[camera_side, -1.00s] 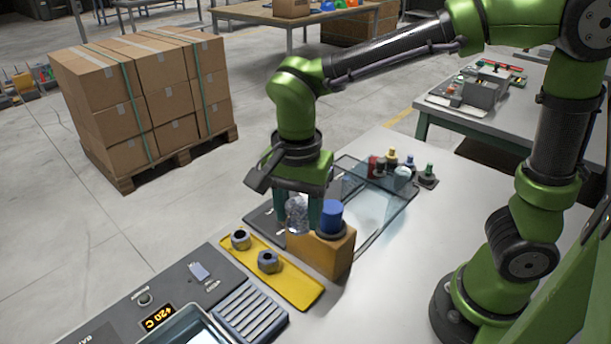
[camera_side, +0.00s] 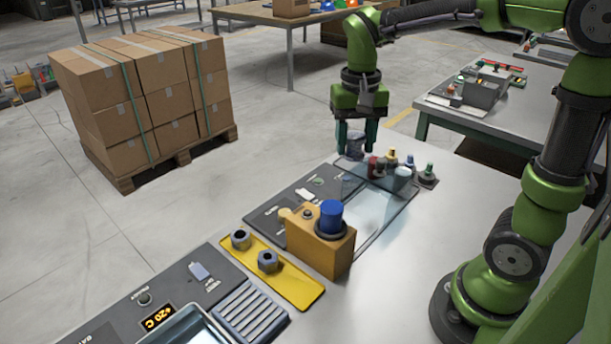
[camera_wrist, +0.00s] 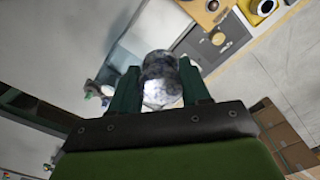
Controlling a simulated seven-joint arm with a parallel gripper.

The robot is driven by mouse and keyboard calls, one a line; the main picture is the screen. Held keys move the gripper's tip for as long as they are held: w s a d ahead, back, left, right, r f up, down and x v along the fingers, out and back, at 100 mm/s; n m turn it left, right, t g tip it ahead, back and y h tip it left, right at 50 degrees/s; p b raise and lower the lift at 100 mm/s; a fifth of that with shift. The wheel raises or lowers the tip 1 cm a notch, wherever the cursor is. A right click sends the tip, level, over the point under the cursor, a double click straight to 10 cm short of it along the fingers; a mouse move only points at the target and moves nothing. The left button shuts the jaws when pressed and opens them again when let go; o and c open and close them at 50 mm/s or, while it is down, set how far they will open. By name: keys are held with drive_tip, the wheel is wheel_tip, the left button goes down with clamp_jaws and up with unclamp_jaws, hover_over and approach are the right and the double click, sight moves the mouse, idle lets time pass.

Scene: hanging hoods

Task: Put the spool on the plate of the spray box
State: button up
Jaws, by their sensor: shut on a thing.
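My gripper (camera_side: 356,150) is shut on the spool (camera_side: 354,142), a grey, speckled, shiny round piece. It holds the spool in the air by the far end of the spray box. In the wrist view the spool (camera_wrist: 160,82) sits between the two dark green fingers (camera_wrist: 160,72). The spray box (camera_side: 374,215) is low, with clear glassy walls and a dark grey control panel (camera_side: 290,205) along its left side. Its inside looks pale; I cannot make out the plate clearly. In the wrist view the spool and fingers hide part of the box.
A yellow tray (camera_side: 295,290) holds two nuts. Several small coloured bottles (camera_side: 391,160) stand by the far end. The table at the right (camera_side: 430,240) is clear.

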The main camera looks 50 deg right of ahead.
sight(353, 158)
wheel_tip(353, 158, down, 20)
drive_tip(key=shift+d+r, duration=0.1)
drive_tip(key=shift+r, duration=0.1)
idle(0.5)
drive_tip(key=shift+f, duration=0.55)
idle(0.4)
drive_tip(key=o, duration=1.2)
wheel_tip(353, 158, up, 17)
drive_tip(key=shift+f, duration=0.2)
drive_tip(key=shift+w+f+n, duration=0.1)
drive_tip(key=shift+n, duration=0.2)
drive_tip(key=s+a+r+n+t, duration=0.1)
drive_tip(key=s+a+r+t, duration=0.1)
drive_tip(key=s+a+r+n+t+y, duration=0.1)
drive_tip(key=s+a+r+t, duration=0.1)
drive_tip(key=s, duration=0.1)
drive_tip(key=s+a+r+n+t+y, duration=0.1)
drive_tip(key=s+a+r+t, duration=0.1)
drive_tip(key=s+t, duration=0.1)
drive_tip(key=shift+s+a+r+n, duration=0.1)
drive_tip(key=shift+s+r+n, duration=0.15)
drive_tip(key=shift+r+n, duration=0.05)
